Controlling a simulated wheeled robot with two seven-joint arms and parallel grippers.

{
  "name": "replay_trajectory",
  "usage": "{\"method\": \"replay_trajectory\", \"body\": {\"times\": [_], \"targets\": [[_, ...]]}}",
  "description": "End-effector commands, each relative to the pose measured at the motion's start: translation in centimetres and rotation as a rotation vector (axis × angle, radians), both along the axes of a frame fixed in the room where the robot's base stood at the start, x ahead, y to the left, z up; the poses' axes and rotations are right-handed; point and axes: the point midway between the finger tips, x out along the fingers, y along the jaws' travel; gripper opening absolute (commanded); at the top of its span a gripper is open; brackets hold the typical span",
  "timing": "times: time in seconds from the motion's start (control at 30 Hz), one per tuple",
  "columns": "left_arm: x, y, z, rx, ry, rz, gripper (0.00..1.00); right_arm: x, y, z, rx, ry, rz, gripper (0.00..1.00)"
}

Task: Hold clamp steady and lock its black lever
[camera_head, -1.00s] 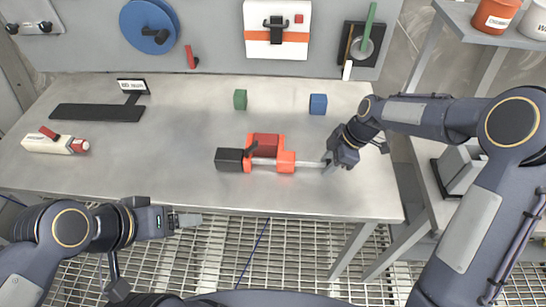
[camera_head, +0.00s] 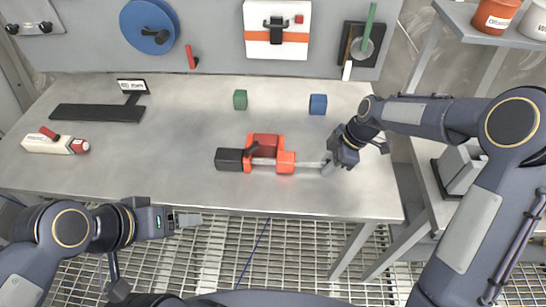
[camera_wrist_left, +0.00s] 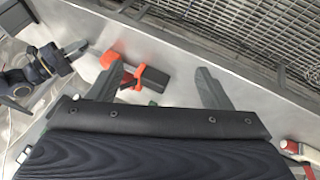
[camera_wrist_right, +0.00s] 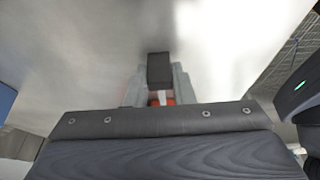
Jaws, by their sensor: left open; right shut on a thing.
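The orange-red clamp (camera_head: 285,160) lies on the steel workbench. Its black handle block (camera_head: 229,160) points left, its silver bar (camera_head: 308,163) points right, and the small black lever (camera_head: 252,149) is tilted up near the block. My right gripper (camera_head: 328,166) is shut on the bar's right end; in the right wrist view its fingers (camera_wrist_right: 159,88) hide much of the clamp. My left gripper (camera_head: 188,220) is open and empty, low in front of the bench edge, apart from the clamp. The left wrist view shows the clamp (camera_wrist_left: 141,77) beyond its spread fingers.
A green cube (camera_head: 240,100) and a blue cube (camera_head: 318,104) stand behind the clamp. A black plate with a sign (camera_head: 97,112) and a white, red-handled tool (camera_head: 50,143) lie at the left. The bench between that tool and the clamp is clear.

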Motion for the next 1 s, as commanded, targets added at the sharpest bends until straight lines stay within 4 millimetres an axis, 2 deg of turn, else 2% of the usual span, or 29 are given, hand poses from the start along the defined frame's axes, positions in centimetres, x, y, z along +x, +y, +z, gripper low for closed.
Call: {"method": "replay_trajectory", "body": {"times": [0.47, 0.63, 0.77, 0.87, 1.0], "targets": [[0.0, 0.0, 0.0, 0.000, 0.000, 0.000, 0.73, 0.0, 0.0, 0.0, 0.000, -0.001, 0.000, 0.00], [0.3, 0.1, 0.3, 0.012, 0.004, -0.026, 0.53, 0.0, 0.0, 0.0, 0.000, -0.001, 0.000, 0.00], [1.8, 0.3, 1.5, 0.071, 0.023, -0.136, 0.36, 0.0, 0.0, 0.0, 0.000, -0.001, 0.000, 0.00], [4.0, 0.3, 2.8, 0.147, 0.046, -0.280, 0.23, 0.0, 0.0, 0.1, 0.000, -0.001, 0.000, 0.00], [8.0, -0.1, 4.6, 0.276, 0.081, -0.523, 0.05, 0.0, 0.0, 0.0, 0.000, -0.001, 0.000, 0.00]]}}
